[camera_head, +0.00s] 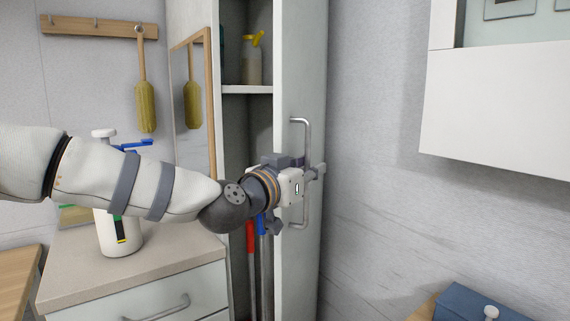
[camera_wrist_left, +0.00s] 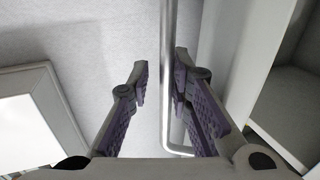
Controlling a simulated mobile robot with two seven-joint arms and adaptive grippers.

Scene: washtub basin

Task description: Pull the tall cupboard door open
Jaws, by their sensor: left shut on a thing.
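The tall cupboard door (camera_head: 300,70) is a pale upright panel in the head view, standing ajar with the shelves inside showing to its left. Its long metal handle (camera_head: 306,135) is a vertical bar with bent ends. My left gripper (camera_head: 314,173) reaches in from the left and is shut on the handle around its middle. In the left wrist view, the handle (camera_wrist_left: 167,40) runs down between the purple-padded fingers of my left gripper (camera_wrist_left: 162,78). My own wrist hides part of the handle in the head view. My right gripper is not in view.
A counter (camera_head: 75,265) with a white dispenser (camera_head: 118,225) stands left of the cupboard. A yellow-topped bottle (camera_head: 252,62) is on a cupboard shelf (camera_head: 248,89). A white wall cabinet (camera_head: 500,105) hangs at right. Bare wall lies right of the door.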

